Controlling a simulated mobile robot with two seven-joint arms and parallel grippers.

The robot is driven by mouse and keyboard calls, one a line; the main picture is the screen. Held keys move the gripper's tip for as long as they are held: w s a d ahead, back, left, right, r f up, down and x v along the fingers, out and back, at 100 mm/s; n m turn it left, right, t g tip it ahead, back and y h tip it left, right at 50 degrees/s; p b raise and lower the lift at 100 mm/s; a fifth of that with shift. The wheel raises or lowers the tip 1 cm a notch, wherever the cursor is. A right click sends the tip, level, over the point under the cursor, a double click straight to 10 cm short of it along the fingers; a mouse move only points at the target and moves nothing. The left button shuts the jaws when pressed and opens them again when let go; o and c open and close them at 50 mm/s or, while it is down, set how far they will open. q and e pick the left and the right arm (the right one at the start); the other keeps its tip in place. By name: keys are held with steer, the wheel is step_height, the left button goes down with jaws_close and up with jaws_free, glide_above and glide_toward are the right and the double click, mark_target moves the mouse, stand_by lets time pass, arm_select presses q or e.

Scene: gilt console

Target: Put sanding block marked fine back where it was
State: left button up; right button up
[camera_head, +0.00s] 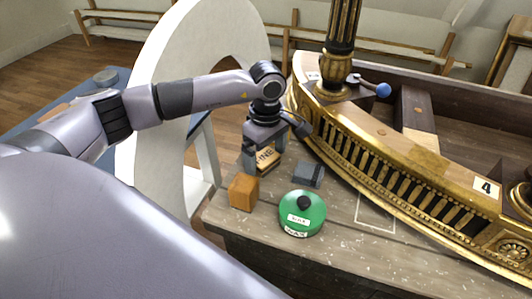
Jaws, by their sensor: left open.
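The sanding block (268,161) is a tan block with dark lettering, of which "INE" is readable. It stands on the grey wooden bench top (345,246), behind an orange-brown cube. My left gripper (262,148) points down over the block, its open fingers at either side of it. Part of the block is hidden by the gripper, and I cannot tell whether the fingers touch it. A thin white rectangle outline (375,212) is marked on the bench beside the gilt console, with bare wood inside. My right gripper is not in view.
The orange-brown cube (243,192), a dark grey block (309,175) and a green wax tin (302,213) with a black knob stand close together. The curved gilt console (400,165) bounds the bench's far side. A large pale ring (160,150) stands behind my left arm.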

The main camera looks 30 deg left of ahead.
mark_target(266, 158)
arm_select(q)
steer(key=shift+r, duration=0.55)
step_height(266, 158, up, 11)
steer(key=b, duration=0.1)
steer(key=shift+r+b, duration=0.15)
steer(key=shift+b, duration=0.25)
